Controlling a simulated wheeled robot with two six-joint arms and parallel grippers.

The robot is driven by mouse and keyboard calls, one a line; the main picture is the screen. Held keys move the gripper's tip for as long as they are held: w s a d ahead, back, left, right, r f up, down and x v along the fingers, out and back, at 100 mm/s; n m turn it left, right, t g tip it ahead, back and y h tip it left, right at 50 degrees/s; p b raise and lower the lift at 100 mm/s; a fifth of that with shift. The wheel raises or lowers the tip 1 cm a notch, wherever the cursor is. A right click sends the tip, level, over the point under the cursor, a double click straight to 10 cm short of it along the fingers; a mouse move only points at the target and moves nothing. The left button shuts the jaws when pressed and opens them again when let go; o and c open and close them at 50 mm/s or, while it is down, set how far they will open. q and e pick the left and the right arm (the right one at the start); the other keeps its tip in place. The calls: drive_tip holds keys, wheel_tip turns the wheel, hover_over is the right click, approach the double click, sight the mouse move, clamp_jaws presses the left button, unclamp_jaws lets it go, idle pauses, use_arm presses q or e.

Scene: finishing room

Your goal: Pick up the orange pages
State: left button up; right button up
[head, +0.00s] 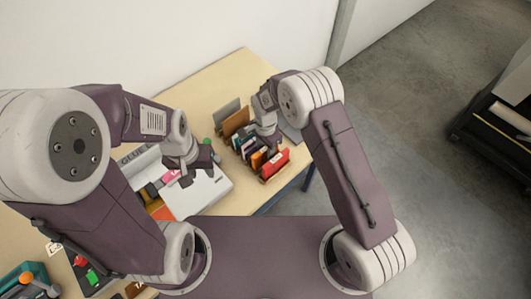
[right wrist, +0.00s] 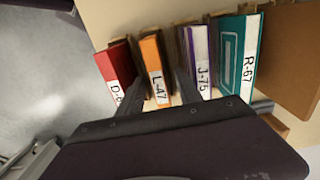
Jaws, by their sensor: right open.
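An orange book labelled L-47 (right wrist: 154,62) stands upright in a row of books in the right wrist view. It also shows in the head view as a small orange block (head: 258,160). My right gripper (right wrist: 160,88) is open, with one finger on each side of the orange book's lower part; I cannot tell whether they touch it. In the head view my right gripper (head: 267,141) is over the row and partly hides it. My left gripper (head: 199,169) hangs open and empty above a white box (head: 205,192).
A red book (right wrist: 115,65) stands left of the orange one; a purple-and-white J-75 (right wrist: 197,60) and a teal R-67 (right wrist: 237,55) stand to its right. Brown boards (head: 236,121) stand behind the row. The wooden table (head: 226,76) is bare towards the wall.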

clamp_jaws()
drive_tip(key=shift+r, duration=0.1)
wheel_tip(320, 180, up, 10)
drive_tip(key=shift+f+b, duration=0.1)
drive_tip(key=shift+b, duration=0.7)
